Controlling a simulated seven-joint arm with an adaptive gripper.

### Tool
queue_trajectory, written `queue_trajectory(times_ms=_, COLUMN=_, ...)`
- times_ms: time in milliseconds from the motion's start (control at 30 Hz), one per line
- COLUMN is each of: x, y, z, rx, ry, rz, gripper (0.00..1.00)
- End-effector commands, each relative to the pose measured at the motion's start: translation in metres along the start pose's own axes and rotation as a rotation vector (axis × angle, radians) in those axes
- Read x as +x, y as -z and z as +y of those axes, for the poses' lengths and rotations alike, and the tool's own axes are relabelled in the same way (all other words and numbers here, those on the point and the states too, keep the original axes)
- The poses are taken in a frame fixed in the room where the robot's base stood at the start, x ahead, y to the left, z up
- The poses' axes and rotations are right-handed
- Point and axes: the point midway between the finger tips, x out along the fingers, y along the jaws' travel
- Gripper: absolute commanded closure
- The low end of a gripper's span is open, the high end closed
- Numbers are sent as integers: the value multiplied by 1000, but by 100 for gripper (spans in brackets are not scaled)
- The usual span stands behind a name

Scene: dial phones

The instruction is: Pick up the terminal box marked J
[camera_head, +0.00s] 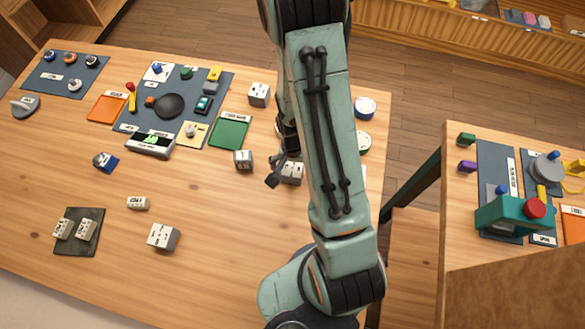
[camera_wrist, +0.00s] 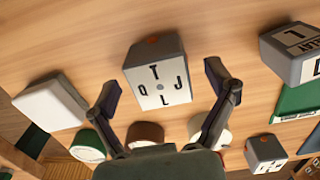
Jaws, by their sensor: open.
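In the head view this box (camera_head: 292,174) stands on the wooden table, partly hidden by my arm and finger. My gripper (camera_wrist: 166,84) is open, with one finger at each side of the box. A gap shows between each finger and the box in the wrist view.
Another grey box (camera_wrist: 293,50) stands close on the right, by a green tray (camera_wrist: 298,100); a smaller-looking one (camera_wrist: 266,153) is farther off. A white block (camera_wrist: 50,106) lies on the left. Round items, one green-rimmed (camera_wrist: 87,146), sit beyond my fingers. The table's front middle has clear room.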

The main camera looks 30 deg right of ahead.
Motion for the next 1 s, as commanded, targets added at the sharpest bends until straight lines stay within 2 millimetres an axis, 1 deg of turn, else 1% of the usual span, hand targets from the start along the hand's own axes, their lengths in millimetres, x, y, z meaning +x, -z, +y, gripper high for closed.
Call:
queue_trajectory(times_ms=33, x=0, y=0, z=0, rx=0, ry=0, rz=0, gripper=15)
queue_trajectory(times_ms=67, x=0, y=0, z=0, rx=0, ry=0, rz=0, gripper=21)
queue_trajectory(times_ms=100, x=0, y=0, z=0, rx=0, ry=0, rz=0, gripper=34)
queue_trajectory(times_ms=167, x=0, y=0, z=0, rx=0, ry=0, rz=0, gripper=53)
queue_trajectory(times_ms=200, x=0, y=0, z=0, rx=0, ry=0, rz=0, gripper=65)
queue_trajectory(times_ms=267, x=0, y=0, z=0, rx=0, ry=0, rz=0, gripper=84)
queue_trajectory(times_ms=567, x=-1, y=0, z=0, rx=-1, ry=0, rz=0, gripper=84)
queue_trajectory(times_ms=733, x=-9, y=1, z=-1, rx=-1, ry=1, rz=3, gripper=84)
queue_trajectory(times_ms=867, x=-28, y=1, z=-1, rx=-1, ry=3, rz=6, gripper=84)
queue_trajectory(times_ms=1000, x=-57, y=1, z=-1, rx=-1, ry=4, rz=8, gripper=84)
